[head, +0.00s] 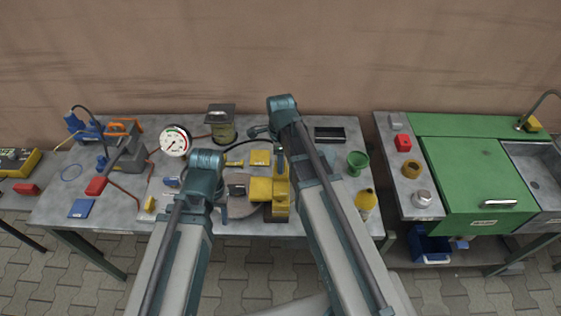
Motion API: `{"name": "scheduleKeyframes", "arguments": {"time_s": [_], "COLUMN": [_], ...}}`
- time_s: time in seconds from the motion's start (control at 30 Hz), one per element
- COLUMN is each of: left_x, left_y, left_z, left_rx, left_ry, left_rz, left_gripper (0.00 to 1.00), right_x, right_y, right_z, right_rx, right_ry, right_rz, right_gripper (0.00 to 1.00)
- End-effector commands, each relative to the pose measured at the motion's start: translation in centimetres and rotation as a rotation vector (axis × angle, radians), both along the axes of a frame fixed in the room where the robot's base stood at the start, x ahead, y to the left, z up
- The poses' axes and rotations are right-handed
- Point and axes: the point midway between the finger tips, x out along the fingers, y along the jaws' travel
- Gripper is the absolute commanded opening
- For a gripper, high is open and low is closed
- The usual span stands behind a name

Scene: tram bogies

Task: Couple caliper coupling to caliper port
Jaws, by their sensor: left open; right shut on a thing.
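A yellow caliper (262,190) stands on a round grey plate near the middle of the bench. My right gripper (281,163) points down at its upper right side. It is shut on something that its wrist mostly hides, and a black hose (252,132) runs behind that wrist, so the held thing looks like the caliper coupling. The caliper port cannot be made out, nor whether the coupling touches it. My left gripper (223,207) is open, low over the bench left of the caliper, partly hidden by its own wrist.
A pressure gauge (174,141) and a dark-lidded canister (221,125) stand at the back. A vice-like grey tool (127,152) is at left. A green cup (357,162) and a yellow bottle (366,199) stand at right. A green cabinet (470,175) with a sink is beyond a gap.

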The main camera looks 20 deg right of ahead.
Motion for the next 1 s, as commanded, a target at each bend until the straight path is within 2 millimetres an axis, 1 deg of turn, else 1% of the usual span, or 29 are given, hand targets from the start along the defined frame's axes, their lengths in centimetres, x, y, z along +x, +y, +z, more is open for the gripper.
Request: {"name": "scheduleKeyframes", "arguments": {"time_s": [0.47, 1.0], "left_x": [0.0, 0.0], "left_y": [0.0, 0.0], "left_z": [-0.1, -1.1], "left_rx": [0.0, 0.0], "left_ry": [0.0, 0.0], "left_rz": [0.0, 0.0], "left_gripper": [0.53, 0.53], "right_x": [0.0, 0.0], "right_y": [0.0, 0.0], "right_z": [-0.1, -1.1], "right_rx": [0.0, 0.0], "right_ry": [0.0, 0.0], "right_rz": [0.0, 0.0], "right_gripper": [0.0, 0.0]}}
